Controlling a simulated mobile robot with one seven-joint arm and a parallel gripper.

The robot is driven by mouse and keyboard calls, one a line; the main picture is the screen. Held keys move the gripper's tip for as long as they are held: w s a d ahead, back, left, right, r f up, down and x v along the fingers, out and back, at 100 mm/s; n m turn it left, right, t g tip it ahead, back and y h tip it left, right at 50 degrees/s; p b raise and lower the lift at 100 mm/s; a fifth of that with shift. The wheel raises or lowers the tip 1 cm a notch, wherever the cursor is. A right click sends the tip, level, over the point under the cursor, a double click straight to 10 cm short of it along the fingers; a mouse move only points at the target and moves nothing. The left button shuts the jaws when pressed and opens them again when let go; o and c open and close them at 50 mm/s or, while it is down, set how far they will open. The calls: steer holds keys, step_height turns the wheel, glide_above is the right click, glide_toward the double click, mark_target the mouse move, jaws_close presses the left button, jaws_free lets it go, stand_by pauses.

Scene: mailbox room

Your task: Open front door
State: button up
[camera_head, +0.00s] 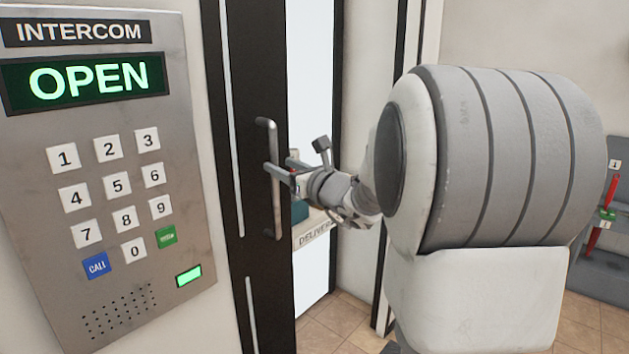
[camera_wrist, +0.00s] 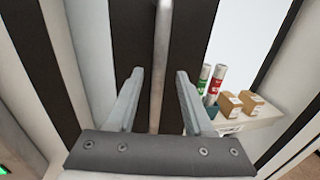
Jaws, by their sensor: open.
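The front door (camera_head: 254,290) has a dark frame and a vertical grey bar handle (camera_head: 277,210). My gripper (camera_head: 281,164) is at the middle of the handle in the head view. In the wrist view my gripper (camera_wrist: 159,72) is open, with the handle (camera_wrist: 157,105) running between its two fingers. A gap shows on each side of the bar, so the fingers do not look closed on it. The intercom (camera_head: 110,160) on the left wall shows a green "OPEN" on its display (camera_head: 87,80). I cannot tell whether the door is ajar.
A delivery shelf (camera_head: 313,232) shows beyond the dark frame. In the wrist view, the shelf (camera_wrist: 240,125) carries red and green tubes (camera_wrist: 209,83) and small brown boxes (camera_wrist: 240,103). A grey unit with red flags (camera_head: 600,235) stands at the far right. Tiled floor shows below.

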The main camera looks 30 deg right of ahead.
steer(key=s+d+p, duration=0.1)
steer(key=s+d, duration=0.1)
steer(key=s, duration=1.1)
steer(key=shift+s, duration=0.3)
